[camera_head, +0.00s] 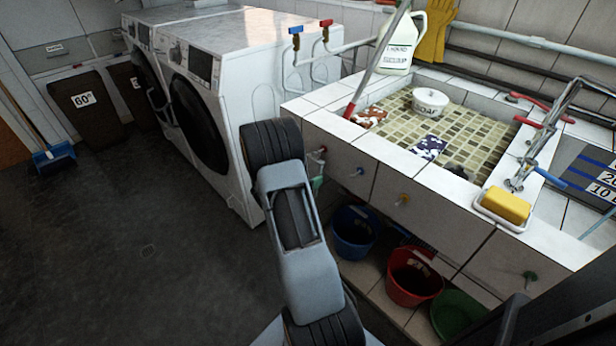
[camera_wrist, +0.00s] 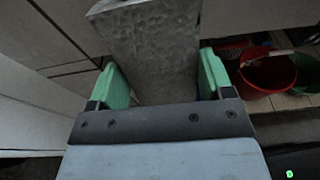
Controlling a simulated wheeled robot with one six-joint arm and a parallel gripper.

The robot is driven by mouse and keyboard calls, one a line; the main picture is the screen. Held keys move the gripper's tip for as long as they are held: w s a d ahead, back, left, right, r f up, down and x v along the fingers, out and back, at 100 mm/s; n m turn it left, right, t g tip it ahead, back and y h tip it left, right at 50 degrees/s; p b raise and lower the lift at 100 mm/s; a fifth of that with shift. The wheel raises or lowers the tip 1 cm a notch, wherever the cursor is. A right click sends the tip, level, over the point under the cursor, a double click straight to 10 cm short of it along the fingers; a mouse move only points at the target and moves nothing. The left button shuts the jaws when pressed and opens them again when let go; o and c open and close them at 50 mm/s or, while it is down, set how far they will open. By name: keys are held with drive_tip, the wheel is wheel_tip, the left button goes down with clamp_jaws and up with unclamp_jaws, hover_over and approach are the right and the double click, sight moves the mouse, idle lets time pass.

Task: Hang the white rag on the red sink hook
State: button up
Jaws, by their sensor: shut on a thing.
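My gripper (camera_wrist: 160,62) has green fingers on both sides of a pale grey-looking cloth, the white rag (camera_wrist: 150,35), and is shut on it. The rag spreads up out of the wrist view, in shade. In the head view my arm hides the rag and most of my gripper; only a bit of green finger (camera_head: 317,184) shows. The red hook (camera_head: 319,153) is on the tiled sink front at its left end, just above that finger. I cannot tell whether the rag touches the hook.
Blue (camera_head: 357,172), yellow (camera_head: 402,199) and green (camera_head: 530,277) hooks follow to the right. Blue (camera_head: 354,240), red (camera_head: 413,291) and green (camera_head: 457,318) tubs stand below. A white washing machine (camera_head: 245,70) is close on the left. Patterned rags lie in the sink. Open floor lies left.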

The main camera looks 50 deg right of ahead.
drive_tip(key=shift+f, duration=0.15)
drive_tip(key=o, duration=0.9)
drive_tip(key=shift+o, duration=0.2)
drive_tip(key=p+v, duration=0.2)
drive_tip(key=v, duration=1.1)
drive_tip(key=shift+s+a+f+m+g+y, duration=1.25)
drive_tip(key=shift+s+m, duration=0.45)
drive_tip(key=shift+s, duration=0.2)
drive_tip(key=s+a+r+m+y+p, duration=0.5)
drive_tip(key=a+r+m+y, duration=0.1)
drive_tip(key=a+r+m, duration=0.15)
drive_tip(key=s+a+r+m+t+y+p, duration=0.1)
drive_tip(key=a+r+p, duration=0.3)
drive_tip(key=r, duration=0.5)
drive_tip(key=a+r+m+t+y+p, duration=0.3)
drive_tip(key=a+r+p, duration=0.1)
drive_tip(key=r, duration=0.5)
drive_tip(key=s+a+r+m+t+y+p, duration=0.1)
drive_tip(key=a+r+p, duration=0.4)
drive_tip(key=r, duration=0.5)
drive_tip(key=shift+s+m+t+y+p, duration=0.35)
drive_tip(key=shift+m+t+y, duration=0.3)
drive_tip(key=shift+t+y, duration=0.4)
